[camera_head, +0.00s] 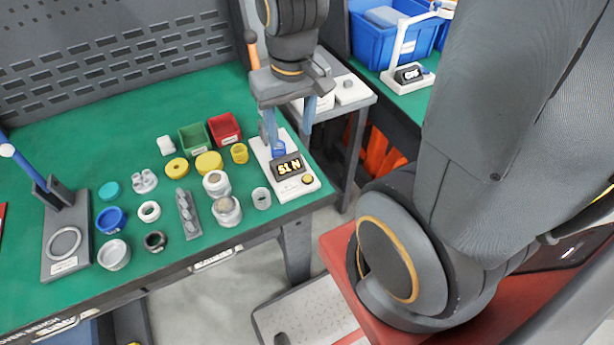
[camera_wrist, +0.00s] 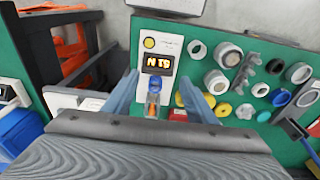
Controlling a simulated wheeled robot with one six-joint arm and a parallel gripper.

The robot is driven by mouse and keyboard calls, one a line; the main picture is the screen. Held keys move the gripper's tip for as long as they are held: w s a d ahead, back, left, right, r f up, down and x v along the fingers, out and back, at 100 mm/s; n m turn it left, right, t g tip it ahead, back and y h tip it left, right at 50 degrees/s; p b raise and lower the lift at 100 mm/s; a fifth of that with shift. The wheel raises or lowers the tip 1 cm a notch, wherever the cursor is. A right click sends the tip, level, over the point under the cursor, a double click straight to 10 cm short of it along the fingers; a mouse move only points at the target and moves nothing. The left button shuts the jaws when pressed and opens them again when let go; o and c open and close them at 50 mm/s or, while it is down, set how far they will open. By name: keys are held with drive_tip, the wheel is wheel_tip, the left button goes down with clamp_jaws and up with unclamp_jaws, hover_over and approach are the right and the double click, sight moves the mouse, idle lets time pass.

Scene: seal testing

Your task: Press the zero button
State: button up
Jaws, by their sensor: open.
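The white tester (camera_head: 297,187) stands at the right front corner of the green bench. Its black display (camera_head: 288,167) shows glowing characters that look like "51 N". A round yellow button (camera_head: 307,179) sits beside the display at the tester's front end. The button also shows in the wrist view (camera_wrist: 149,42), beyond the fingertips. A small blue part (camera_head: 279,148) stands on the tester behind the display. My gripper (camera_head: 288,132) is open, pointing down over the rear of the tester. In the wrist view my two fingers (camera_wrist: 157,84) straddle the blue part and hold nothing.
Green (camera_head: 194,138) and red (camera_head: 224,129) bins stand behind. A grey side table (camera_head: 345,98) adjoins the bench on the right.

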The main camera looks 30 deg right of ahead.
clamp_jaws()
idle(1.5)
